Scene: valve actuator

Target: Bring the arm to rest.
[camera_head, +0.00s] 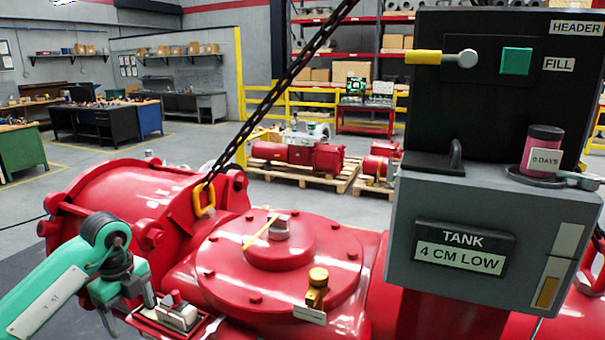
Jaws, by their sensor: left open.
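My left arm comes in from the lower left, teal and white. Its gripper (128,312) is open and points down at the front left of the red valve actuator (330,245). A small red-framed fitting with a light block (176,314) is just right of the fingers; I cannot tell whether they touch it. Nothing shows clearly between the fingers. My right gripper is not in view.
A chain (290,80) runs down to a yellow lifting eye (204,200) on the actuator. A grey control box (490,235) labelled "TANK 4 CM LOW" stands at right, with a pink-and-black canister (541,150) on top. Brass fitting (317,285) stands on the round cover.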

